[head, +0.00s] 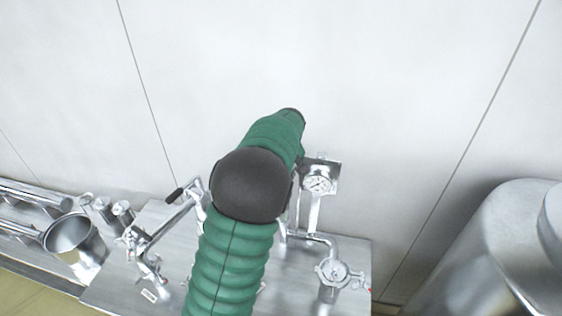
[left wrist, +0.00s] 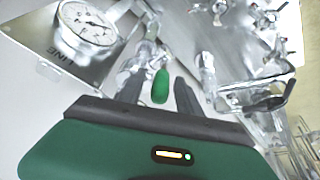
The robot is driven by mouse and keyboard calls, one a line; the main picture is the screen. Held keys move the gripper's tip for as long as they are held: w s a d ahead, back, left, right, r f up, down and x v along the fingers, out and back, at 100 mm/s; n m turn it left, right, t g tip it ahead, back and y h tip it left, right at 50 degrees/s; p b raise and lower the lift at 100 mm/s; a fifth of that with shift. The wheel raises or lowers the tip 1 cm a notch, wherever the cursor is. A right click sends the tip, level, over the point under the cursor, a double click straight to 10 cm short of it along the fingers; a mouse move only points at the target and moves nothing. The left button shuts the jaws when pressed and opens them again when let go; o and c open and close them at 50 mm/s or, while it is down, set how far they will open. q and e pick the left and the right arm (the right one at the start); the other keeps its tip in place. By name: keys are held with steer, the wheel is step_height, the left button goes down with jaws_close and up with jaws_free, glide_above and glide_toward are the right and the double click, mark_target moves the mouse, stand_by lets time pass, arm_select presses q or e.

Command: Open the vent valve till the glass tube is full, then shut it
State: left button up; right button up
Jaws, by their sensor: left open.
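In the left wrist view my left gripper (left wrist: 159,84) is open, with its two dark fingers on either side of a green valve handle (left wrist: 160,86). The handle shows in the gap between them; I cannot tell whether either finger touches it. A clear or shiny upright tube (left wrist: 206,72) stands right of the fingers; I cannot tell whether it is the glass tube, and no liquid level is readable. In the head view my green arm covers the middle of the pipework, hiding the gripper's fingers and the green handle. My right gripper is not in view.
A round gauge (head: 317,184) on a plate also shows close in the left wrist view (left wrist: 87,24). A black-handled lever (head: 174,195), a clamped fitting (head: 333,271) and a steel bucket (head: 72,234) flank my arm. A large steel tank (head: 500,240) stands right. The wall behind is bare.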

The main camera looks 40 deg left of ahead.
arm_select(q)
steer(key=b+v, duration=0.3)
steer(key=v, duration=1)
steer(key=shift+d+r, duration=0.25)
steer(key=shift+s+a, duration=0.15)
steer(key=shift+s, duration=0.05)
steer(key=s+d+f+m+h+b, duration=0.1)
steer(key=s+d+f+m+b, duration=0.15)
steer(key=d+f+b, duration=0.65)
steer(key=s+d+f+m+h, duration=0.15)
steer(key=d+f+m, duration=0.25)
steer(key=f, duration=1)
steer(key=s+d+f+m+h+b, duration=0.1)
steer(key=s+d+f+m+b, duration=0.35)
steer(key=f, duration=0.75)
steer(key=s+d+f+m+b, duration=0.2)
steer(key=s+d+f+b, duration=0.1)
steer(key=s+d+f, duration=0.2)
step_height(320, 180, down, 3)
steer(key=shift+d+r+t, duration=0.15)
steer(key=shift+d+t, duration=0.15)
steer(key=shift+d, duration=0.7)
steer(key=shift+s+a, duration=0.1)
steer(key=shift+s, duration=0.05)
